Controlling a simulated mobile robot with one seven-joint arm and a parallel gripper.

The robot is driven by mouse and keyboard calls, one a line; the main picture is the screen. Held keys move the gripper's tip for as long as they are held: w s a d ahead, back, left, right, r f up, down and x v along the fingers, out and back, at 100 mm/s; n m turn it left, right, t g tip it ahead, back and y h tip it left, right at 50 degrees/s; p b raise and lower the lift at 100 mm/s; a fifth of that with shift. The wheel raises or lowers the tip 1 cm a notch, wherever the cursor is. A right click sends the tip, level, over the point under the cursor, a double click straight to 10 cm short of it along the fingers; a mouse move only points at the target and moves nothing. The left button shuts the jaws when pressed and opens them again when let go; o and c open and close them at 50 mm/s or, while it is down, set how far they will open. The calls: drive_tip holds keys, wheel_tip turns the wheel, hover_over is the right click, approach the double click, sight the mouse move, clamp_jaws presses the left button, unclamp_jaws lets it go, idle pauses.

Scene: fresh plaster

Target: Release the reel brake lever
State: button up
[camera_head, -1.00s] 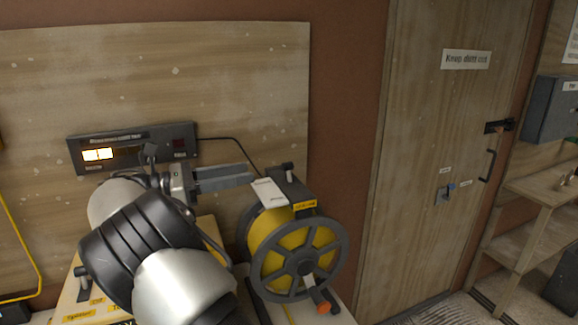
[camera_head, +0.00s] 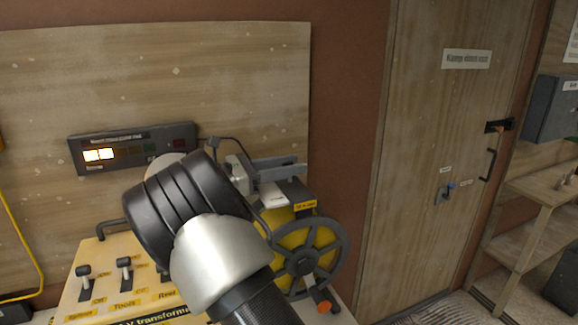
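The cable reel (camera_head: 325,238) has a dark spoked flange and yellow cable wound on it, and stands at the lower middle. A small yellow label (camera_head: 305,204) sits at the top of its frame; its print is too small to read. The upright dark lever at the top of the frame is hidden behind my gripper's fingers. My gripper (camera_head: 298,170) points right, with its grey fingers just above the reel's frame. I cannot tell whether the fingers touch the lever or how far apart they are. My arm covers the reel's left side.
A cream control panel (camera_head: 92,299) with several toggle switches is at lower left. A dark display box (camera_head: 133,146) with lit yellow indicators hangs on the wooden board. An orange crank handle (camera_head: 324,306) is low on the reel. A wooden door (camera_head: 440,130) stands to the right.

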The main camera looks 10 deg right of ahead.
sight(296, 188)
clamp_jaws()
drive_tip(key=shift+s, duration=0.1)
drive_tip(key=s+m+b, duration=0.1)
drive_tip(key=m, duration=0.3)
drive_tip(key=shift+s+d+b, duration=0.15)
drive_tip(key=shift+s+b, duration=0.25)
drive_tip(key=shift+s+d+f+m+b, duration=0.1)
drive_tip(key=shift+s+m+b, duration=0.4)
drive_tip(key=shift+m, duration=0.5)
drive_tip(key=shift+s+d+r+m+b, duration=0.1)
drive_tip(key=shift+s+m+b, duration=0.2)
drive_tip(key=shift+m+b, duration=0.5)
drive_tip(key=shift+s+d+f+m+b, duration=0.1)
drive_tip(key=shift+s+m+b, duration=0.3)
drive_tip(key=shift+m, duration=0.8)
unclamp_jaws()
